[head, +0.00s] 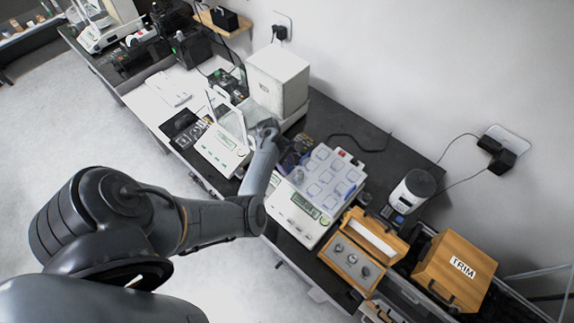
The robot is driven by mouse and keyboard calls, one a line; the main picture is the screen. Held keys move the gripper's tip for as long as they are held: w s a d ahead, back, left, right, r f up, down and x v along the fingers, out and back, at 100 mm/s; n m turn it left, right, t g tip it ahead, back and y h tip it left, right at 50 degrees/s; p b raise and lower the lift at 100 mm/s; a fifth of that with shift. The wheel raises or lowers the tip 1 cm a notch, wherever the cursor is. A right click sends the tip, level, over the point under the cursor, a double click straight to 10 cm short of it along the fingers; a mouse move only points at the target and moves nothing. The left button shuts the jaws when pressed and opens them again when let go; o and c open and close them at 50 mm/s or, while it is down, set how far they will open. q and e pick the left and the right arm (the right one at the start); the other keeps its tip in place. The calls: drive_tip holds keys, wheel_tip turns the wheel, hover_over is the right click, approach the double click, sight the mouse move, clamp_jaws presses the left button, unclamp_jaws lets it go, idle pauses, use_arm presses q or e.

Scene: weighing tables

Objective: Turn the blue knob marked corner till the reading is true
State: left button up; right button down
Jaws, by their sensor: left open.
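A white balance (298,212) with a display on its front stands at the middle of the bench. Its reading is too small to make out. A pale tray (326,174) with several blue-edged squares is over its back part. My left arm reaches in from the left, and my left gripper (287,160) is open beside the tray's left edge, partly hidden by my forearm. I cannot make out a blue knob marked corner; the area around the gripper is dark and small. My right gripper is not in view.
A second balance (222,148) with a glass shield stands left of my forearm, by a white box (278,82). To the right are an open wooden weight case (348,262), a white cylinder (411,190) and a wooden TRIM box (454,270).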

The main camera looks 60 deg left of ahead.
use_arm(q)
drive_tip(key=c, duration=0.8)
drive_tip(key=shift+o, duration=0.2)
drive_tip(key=m+g+p, duration=0.1)
drive_tip(key=m, duration=0.1)
drive_tip(key=shift+w+r+m, duration=0.1)
drive_tip(key=shift+w+m, duration=0.05)
drive_tip(key=shift+m, duration=0.25)
drive_tip(key=shift+w+a+m+g+h, duration=0.1)
drive_tip(key=shift+m+g+h, duration=0.35)
drive_tip(key=shift+m, duration=1.05)
